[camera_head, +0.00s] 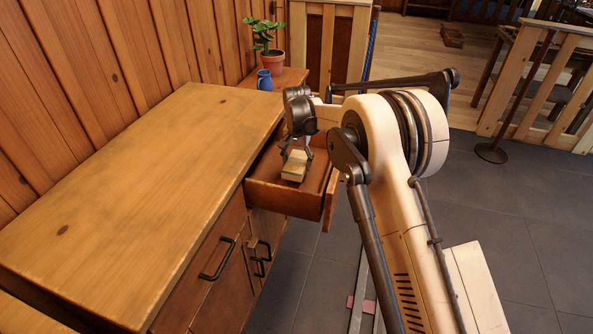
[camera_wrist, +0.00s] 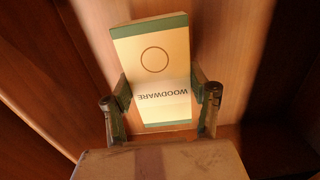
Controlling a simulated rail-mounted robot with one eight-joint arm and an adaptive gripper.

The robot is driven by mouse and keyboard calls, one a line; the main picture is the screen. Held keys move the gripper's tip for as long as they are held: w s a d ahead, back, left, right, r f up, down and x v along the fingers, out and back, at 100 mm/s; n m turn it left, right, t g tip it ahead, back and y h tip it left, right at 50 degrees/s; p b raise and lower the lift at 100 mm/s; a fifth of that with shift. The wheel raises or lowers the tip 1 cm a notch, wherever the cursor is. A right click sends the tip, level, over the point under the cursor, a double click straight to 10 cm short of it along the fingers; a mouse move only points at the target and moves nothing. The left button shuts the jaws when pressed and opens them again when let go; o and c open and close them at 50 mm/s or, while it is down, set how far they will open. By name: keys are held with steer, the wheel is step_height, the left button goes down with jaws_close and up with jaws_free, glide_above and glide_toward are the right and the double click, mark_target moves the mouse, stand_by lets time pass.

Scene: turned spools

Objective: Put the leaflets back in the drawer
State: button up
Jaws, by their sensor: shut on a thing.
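The leaflets (camera_head: 294,166) show as a small pale stack inside the open drawer (camera_head: 282,198), under my gripper (camera_head: 297,152). In the wrist view the top leaflet (camera_wrist: 155,60) is cream with green end bands, a ring and the word "WOODWARE" upside down. My gripper (camera_wrist: 160,98) is shut on the leaflets, with one finger at each long side. The drawer's wooden floor (camera_wrist: 75,60) lies beneath them. I cannot tell whether the leaflets touch the floor.
The long wooden cabinet top (camera_head: 140,170) is bare. A potted plant (camera_head: 266,45) and a blue jug (camera_head: 264,80) stand beyond it on a lower surface. Below the top are black handles (camera_head: 217,262). Grey floor (camera_head: 500,215) lies open at the right.

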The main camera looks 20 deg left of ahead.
mark_target(297, 168)
steer(key=shift+f, duration=1.45)
steer(key=shift+f+b, duration=0.2)
steer(key=shift+b, duration=0.15)
steer(key=o, duration=1.3)
steer(key=shift+c, duration=0.2)
steer(key=shift+r, duration=0.1)
step_height(297, 168, up, 12)
steer(key=shift+r+p, duration=0.1)
steer(key=shift+p, duration=1.15)
